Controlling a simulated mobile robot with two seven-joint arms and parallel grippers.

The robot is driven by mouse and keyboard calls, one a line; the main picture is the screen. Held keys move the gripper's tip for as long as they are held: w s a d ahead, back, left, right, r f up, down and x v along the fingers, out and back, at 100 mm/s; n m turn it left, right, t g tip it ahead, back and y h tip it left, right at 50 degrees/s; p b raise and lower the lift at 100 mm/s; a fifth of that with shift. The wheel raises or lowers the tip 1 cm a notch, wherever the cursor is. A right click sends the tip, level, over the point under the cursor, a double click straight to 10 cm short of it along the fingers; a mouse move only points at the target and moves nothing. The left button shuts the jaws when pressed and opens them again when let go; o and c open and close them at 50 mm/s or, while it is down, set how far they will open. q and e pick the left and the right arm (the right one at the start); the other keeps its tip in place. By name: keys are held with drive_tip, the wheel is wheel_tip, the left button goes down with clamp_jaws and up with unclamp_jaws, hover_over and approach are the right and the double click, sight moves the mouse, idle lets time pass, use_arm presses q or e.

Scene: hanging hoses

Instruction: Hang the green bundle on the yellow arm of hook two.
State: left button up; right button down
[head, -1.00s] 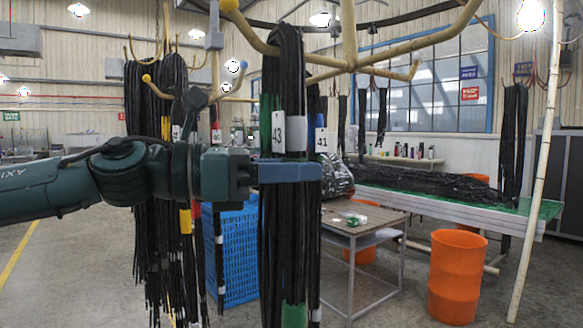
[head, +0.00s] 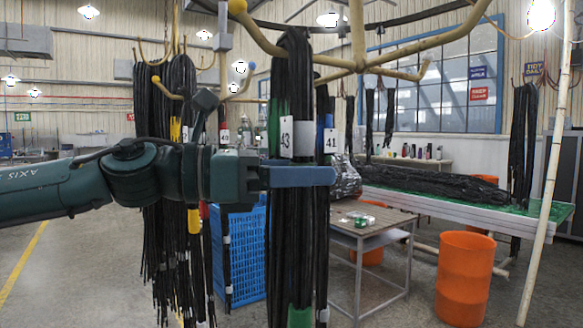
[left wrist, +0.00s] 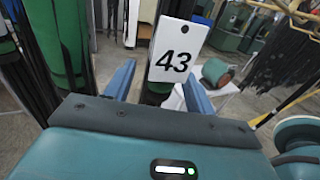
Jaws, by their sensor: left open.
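The green bundle (head: 291,235) is a long black hose bundle with green bands and a white tag 43 (head: 285,137). It hangs upright, its top at a cream rack arm with a yellow ball tip (head: 237,6). Whether this rack is hook two, I cannot tell. My left gripper (head: 318,177) is level with the bundle, below the tag, a finger crossing in front of it. In the left wrist view the gripper (left wrist: 158,88) is open, with tag 43 (left wrist: 178,52) showing between its blue fingers. The bundle's far side is hidden. My right gripper is not in view.
A blue-banded bundle tagged 41 (head: 331,141) hangs close on the right. More bundles (head: 177,235) hang behind my left arm. A blue crate (head: 243,260), a small table (head: 350,232) and an orange barrel (head: 464,278) stand beyond. A pale pole (head: 543,170) rises at the right.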

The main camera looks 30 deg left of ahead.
use_arm(q)
drive_tip(key=shift+s+a+r+b, duration=0.1)
drive_tip(key=shift+s+a+b, duration=0.25)
drive_tip(key=shift+a, duration=0.05)
drive_tip(key=b+v, duration=0.5)
drive_tip(key=v, duration=0.7)
drive_tip(key=shift+b, duration=0.4)
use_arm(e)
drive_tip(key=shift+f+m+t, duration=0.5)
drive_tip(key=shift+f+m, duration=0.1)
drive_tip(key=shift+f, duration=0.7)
use_arm(q)
drive_tip(key=shift+a, duration=0.1)
